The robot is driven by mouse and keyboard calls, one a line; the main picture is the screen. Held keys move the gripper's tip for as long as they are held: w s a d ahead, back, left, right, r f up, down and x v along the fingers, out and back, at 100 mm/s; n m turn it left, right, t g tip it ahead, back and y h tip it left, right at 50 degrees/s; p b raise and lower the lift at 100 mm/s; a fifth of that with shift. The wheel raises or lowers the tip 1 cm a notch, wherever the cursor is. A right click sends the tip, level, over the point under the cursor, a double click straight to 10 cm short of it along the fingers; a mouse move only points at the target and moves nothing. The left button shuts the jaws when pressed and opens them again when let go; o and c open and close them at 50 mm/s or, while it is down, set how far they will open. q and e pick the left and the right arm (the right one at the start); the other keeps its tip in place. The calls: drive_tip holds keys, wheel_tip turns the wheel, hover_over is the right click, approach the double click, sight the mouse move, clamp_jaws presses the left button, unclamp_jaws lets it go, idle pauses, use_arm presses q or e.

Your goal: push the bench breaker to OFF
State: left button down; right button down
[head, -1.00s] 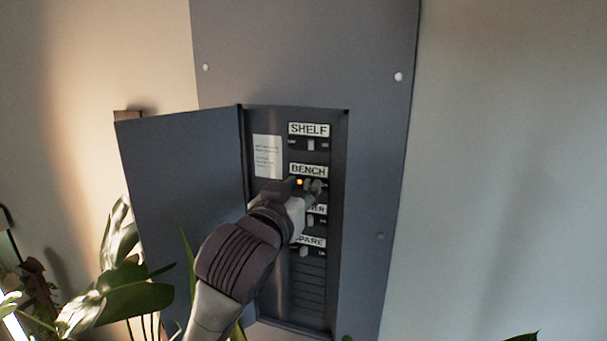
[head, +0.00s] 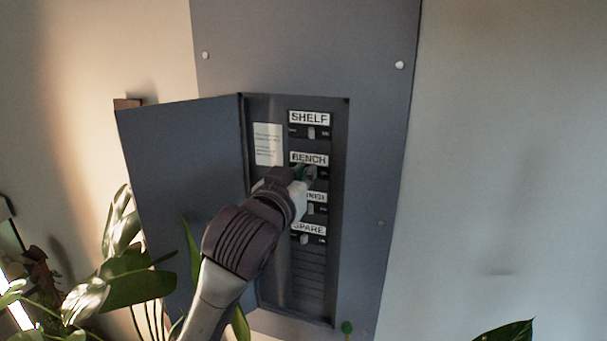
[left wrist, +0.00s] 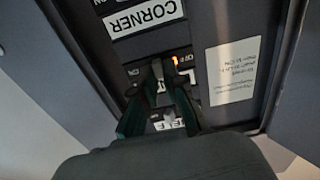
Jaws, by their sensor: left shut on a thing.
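The bench breaker (head: 325,173) sits in the open panel under the BENCH label (head: 309,160), second row from the top. My left gripper (head: 303,173) reaches this row from the lower left and covers most of it. In the left wrist view, the picture is turned over, and the green fingers (left wrist: 165,78) are close together at the breaker row, shut on the bench breaker's small handle. The handle itself is mostly hidden between them, so its exact position is unclear. An amber light (left wrist: 175,60) glows beside the OFF mark. My right gripper is not in view.
The SHELF breaker (head: 311,132) is just above, and the SPARE breaker (head: 304,239) is lower down. The panel door (head: 185,190) stands open at the left. Plant leaves (head: 130,275) rise at the lower left. The wall at the right is clear.

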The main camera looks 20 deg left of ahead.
use_arm(q)
drive_tip(key=shift+w+a+m+g+h, duration=0.1)
drive_tip(key=shift+a+m+g+h, duration=0.1)
drive_tip(key=shift+m+h, duration=0.55)
drive_tip(key=shift+a+m+g+h, duration=0.2)
drive_tip(key=shift+m+h, duration=0.25)
drive_tip(key=shift+h, duration=0.6)
drive_tip(key=shift+w+a+m+g+h, duration=0.1)
drive_tip(key=shift+a+m+g+h, duration=0.1)
drive_tip(key=shift+m+h, duration=0.55)
drive_tip(key=c, duration=1.3)
unclamp_jaws()
drive_tip(key=shift+s, duration=0.1)
drive_tip(key=shift+o, duration=0.3)
drive_tip(key=shift+d+n, duration=0.1)
drive_tip(key=shift+n, duration=0.15)
